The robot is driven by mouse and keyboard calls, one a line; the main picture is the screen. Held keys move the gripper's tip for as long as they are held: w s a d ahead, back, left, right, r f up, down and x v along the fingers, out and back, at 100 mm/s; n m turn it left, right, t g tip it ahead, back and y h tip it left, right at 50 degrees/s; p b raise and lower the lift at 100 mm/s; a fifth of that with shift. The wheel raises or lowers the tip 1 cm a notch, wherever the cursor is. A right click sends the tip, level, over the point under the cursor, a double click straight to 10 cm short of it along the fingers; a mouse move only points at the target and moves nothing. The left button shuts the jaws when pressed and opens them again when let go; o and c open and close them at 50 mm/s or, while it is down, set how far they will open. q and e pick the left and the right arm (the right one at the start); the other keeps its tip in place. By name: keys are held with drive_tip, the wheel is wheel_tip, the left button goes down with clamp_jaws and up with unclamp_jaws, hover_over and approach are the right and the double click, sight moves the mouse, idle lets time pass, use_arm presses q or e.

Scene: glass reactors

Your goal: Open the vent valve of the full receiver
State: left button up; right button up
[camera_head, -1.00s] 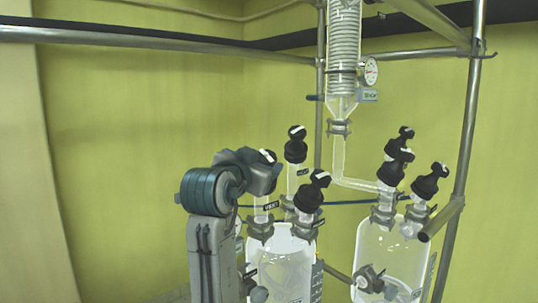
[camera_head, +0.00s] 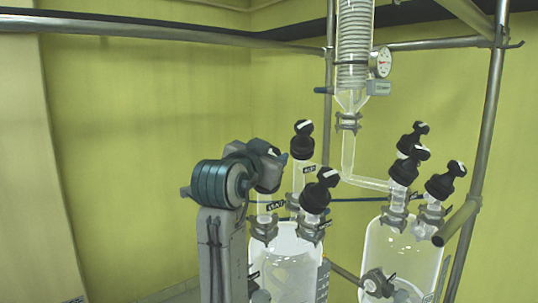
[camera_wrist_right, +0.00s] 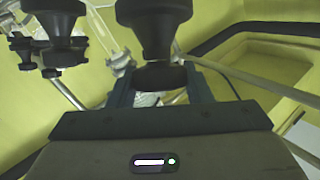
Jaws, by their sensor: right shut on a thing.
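The left glass receiver (camera_head: 285,275) stands at lower centre in the head view and looks pale, with contents that I cannot judge clearly. The right glass receiver (camera_head: 392,248) stands beside it and shows paler contents low down. My right gripper (camera_head: 272,168) is at the leftmost neck of the left receiver, above a small black label (camera_head: 276,205). In the wrist view my right gripper (camera_wrist_right: 160,85) is shut on a dark valve knob (camera_wrist_right: 158,74) between its fingers. The gripper largely hides this knob in the head view. My left gripper is out of view.
Other black-knobbed valves (camera_head: 303,140) and (camera_head: 322,190) stand close to my right gripper. More valves (camera_head: 445,182) top the right receiver. A coiled glass condenser (camera_head: 354,45) with a gauge hangs above. Metal frame poles (camera_head: 482,150) surround the glassware. The left side is free.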

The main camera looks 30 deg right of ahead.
drive_tip(key=shift+n, duration=0.3)
drive_tip(key=shift+n+t, duration=0.3)
drive_tip(key=shift+t, duration=0.2)
drive_tip(key=n+t+y, duration=0.3)
drive_tip(key=n, duration=0.1)
drive_tip(key=shift+d+r+p, duration=0.1)
drive_tip(key=shift+d+p, duration=0.05)
drive_tip(key=shift+p, duration=0.15)
drive_tip(key=n+t+y+p, duration=0.1)
drive_tip(key=n+t+y, duration=0.2)
drive_tip(key=n+y, duration=0.1)
drive_tip(key=shift+n, duration=0.5)
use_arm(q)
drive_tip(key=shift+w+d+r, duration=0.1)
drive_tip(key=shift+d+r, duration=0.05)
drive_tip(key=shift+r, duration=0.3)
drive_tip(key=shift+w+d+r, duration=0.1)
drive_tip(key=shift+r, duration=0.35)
use_arm(e)
drive_tip(key=shift+n+t+y, duration=0.4)
drive_tip(key=shift+n+y, duration=1.35)
drive_tip(key=shift+y, duration=0.15)
drive_tip(key=shift+n+t+y, duration=0.4)
drive_tip(key=shift+n+y, duration=1.35)
drive_tip(key=shift+y, duration=0.15)
